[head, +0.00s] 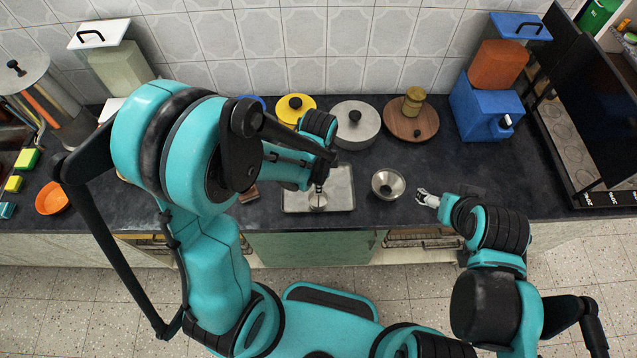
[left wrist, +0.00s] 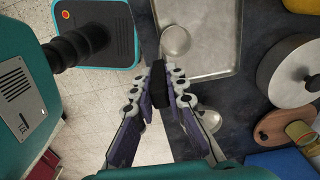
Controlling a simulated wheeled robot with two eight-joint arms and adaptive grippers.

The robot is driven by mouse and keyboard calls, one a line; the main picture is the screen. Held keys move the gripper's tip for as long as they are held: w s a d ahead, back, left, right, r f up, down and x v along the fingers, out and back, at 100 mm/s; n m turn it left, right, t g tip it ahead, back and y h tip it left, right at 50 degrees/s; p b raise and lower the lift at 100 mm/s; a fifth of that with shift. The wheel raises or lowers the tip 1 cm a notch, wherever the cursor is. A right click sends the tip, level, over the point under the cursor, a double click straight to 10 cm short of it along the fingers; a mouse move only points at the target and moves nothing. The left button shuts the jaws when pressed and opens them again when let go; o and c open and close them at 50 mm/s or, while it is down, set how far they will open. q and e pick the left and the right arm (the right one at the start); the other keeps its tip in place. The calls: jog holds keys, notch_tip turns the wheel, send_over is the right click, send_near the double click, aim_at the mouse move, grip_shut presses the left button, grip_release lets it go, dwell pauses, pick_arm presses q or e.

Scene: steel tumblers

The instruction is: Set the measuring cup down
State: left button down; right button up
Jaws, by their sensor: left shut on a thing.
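The measuring cup (head: 317,203) is a small round steel cup with a dark handle, at the front middle of the metal tray (head: 343,198). In the left wrist view the cup (left wrist: 175,41) shows over the tray (left wrist: 218,66), near its edge. My left gripper (left wrist: 161,88) is shut on the black handle; in the head view this gripper (head: 318,184) is partly hidden by its arm. I cannot tell whether the cup touches the tray. My right gripper (head: 428,198) is over the counter's front edge at right, with no thing seen in it.
A steel bowl (head: 388,184) stands right of the tray. Behind are a grey lidded pot (head: 356,125), a yellow-lidded pot (head: 290,106) and a brown round lid (head: 411,121). A blue appliance (head: 484,110) stands at back right. An orange bowl (head: 52,199) is far left.

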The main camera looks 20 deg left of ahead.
pick_arm(q)
jog(key=shift+s, duration=0.1)
jog(key=shift+f+b, duration=0.35)
jog(key=shift+b, duration=0.1)
jog(key=c, duration=1.5)
grip_release()
jog(key=shift+c, duration=0.2)
jog(key=shift+r, duration=0.1)
